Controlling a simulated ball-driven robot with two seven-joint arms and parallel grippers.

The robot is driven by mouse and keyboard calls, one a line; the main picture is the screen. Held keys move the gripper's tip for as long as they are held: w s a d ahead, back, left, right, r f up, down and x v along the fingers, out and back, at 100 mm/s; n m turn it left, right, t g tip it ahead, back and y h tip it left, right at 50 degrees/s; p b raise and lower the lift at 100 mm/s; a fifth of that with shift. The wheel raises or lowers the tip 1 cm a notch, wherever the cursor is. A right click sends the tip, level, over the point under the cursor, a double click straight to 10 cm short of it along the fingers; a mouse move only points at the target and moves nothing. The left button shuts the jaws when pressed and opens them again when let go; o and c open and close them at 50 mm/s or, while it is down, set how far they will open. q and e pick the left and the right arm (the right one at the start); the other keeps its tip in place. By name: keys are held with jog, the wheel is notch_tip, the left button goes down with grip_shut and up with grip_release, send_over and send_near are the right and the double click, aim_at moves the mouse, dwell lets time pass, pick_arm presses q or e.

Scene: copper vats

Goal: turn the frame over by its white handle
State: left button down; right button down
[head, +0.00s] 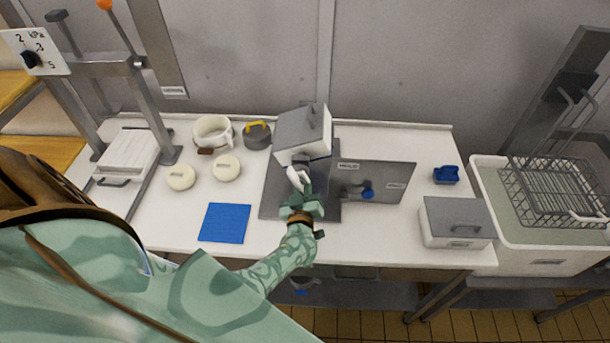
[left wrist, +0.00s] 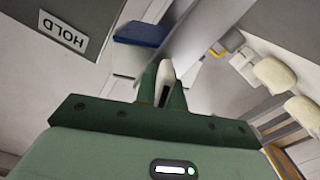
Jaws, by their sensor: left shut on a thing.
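The frame (head: 303,133) looks like a grey box with pale sides. It is tilted above a dark grey base plate (head: 270,203) in the middle of the table. The white handle (head: 294,176) is on its near side and also shows in the left wrist view (left wrist: 166,72). My left gripper (head: 300,188) is shut on this handle; its green fingers (left wrist: 163,88) close around it in the wrist view. The fingers hide part of the handle. My right gripper is not in view.
A blue mat (head: 224,223), two pale round blocks (head: 227,168) and a white cup-like vessel (head: 213,131) lie left. A lidded grey box (head: 457,218) and a small blue item (head: 446,175) stand right. A wire basket (head: 550,185) sits over a tub. A metal press stands far left.

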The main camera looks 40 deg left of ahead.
pick_arm(q)
jog(key=shift+s+a+f+m, duration=0.2)
jog(key=shift+m, duration=0.8)
jog(key=shift+s+a+f+m, duration=0.15)
jog(key=shift+m, duration=0.85)
jog(key=shift+s+a+m, duration=0.1)
jog(key=shift+a+m, duration=0.05)
jog(key=shift+m, duration=0.35)
jog(key=c, duration=1.5)
grip_release()
jog(key=shift+r, duration=0.1)
